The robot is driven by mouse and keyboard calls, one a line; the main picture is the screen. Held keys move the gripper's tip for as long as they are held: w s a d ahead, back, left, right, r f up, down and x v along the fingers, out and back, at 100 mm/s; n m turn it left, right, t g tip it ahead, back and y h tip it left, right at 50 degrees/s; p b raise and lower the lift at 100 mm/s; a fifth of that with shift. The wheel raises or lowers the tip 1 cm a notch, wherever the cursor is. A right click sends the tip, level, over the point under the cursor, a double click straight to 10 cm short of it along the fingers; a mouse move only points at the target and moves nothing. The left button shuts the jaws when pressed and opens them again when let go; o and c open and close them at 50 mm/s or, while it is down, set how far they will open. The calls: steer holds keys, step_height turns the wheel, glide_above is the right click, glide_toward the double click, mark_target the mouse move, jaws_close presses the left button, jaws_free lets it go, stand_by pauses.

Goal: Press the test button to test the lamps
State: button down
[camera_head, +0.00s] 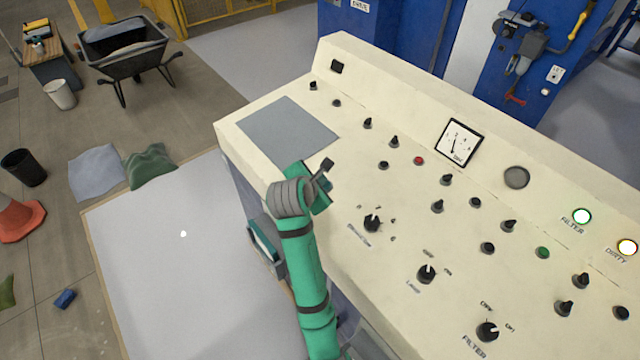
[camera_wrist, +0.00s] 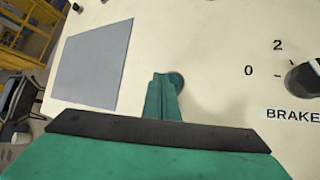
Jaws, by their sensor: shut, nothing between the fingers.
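The cream control panel (camera_head: 250,130) carries two lamps at its right. The FILTER lamp (camera_head: 581,216) glows white with a green rim and the DIRTY lamp (camera_head: 627,247) glows white with an orange rim. My gripper (camera_head: 322,184) is shut and empty over the panel's left part, just right of a grey plate (camera_head: 288,132). No label reading test is legible.
The BRAKE knob (camera_head: 372,222) stands right of my gripper and also shows in the wrist view (camera_wrist: 304,78). Several black knobs, a red button (camera_head: 419,160), a green button (camera_head: 543,252) and a dial meter (camera_head: 460,142) fill the panel. The grey plate is bare.

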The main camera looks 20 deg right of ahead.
steer(key=shift+s+d+r, duration=0.4)
steer(key=shift+d+r, duration=0.1)
steer(key=shift+d, duration=0.05)
steer(key=shift+s+a+r, duration=0.1)
steer(key=shift+a+r, duration=0.05)
steer(key=shift+r, duration=0.15)
steer(key=shift+a, duration=0.1)
steer(key=shift+r, duration=0.1)
steer(key=shift+w+a+r, duration=0.1)
steer(key=shift+w+r, duration=0.05)
steer(key=shift+r, duration=0.7)
steer(key=shift+w+a+r, duration=0.1)
steer(key=shift+w+r, duration=0.05)
steer(key=shift+r, duration=0.65)
steer(key=shift+s+d+r, duration=0.1)
steer(key=shift+s+r, duration=0.3)
steer(key=shift+r, duration=0.35)
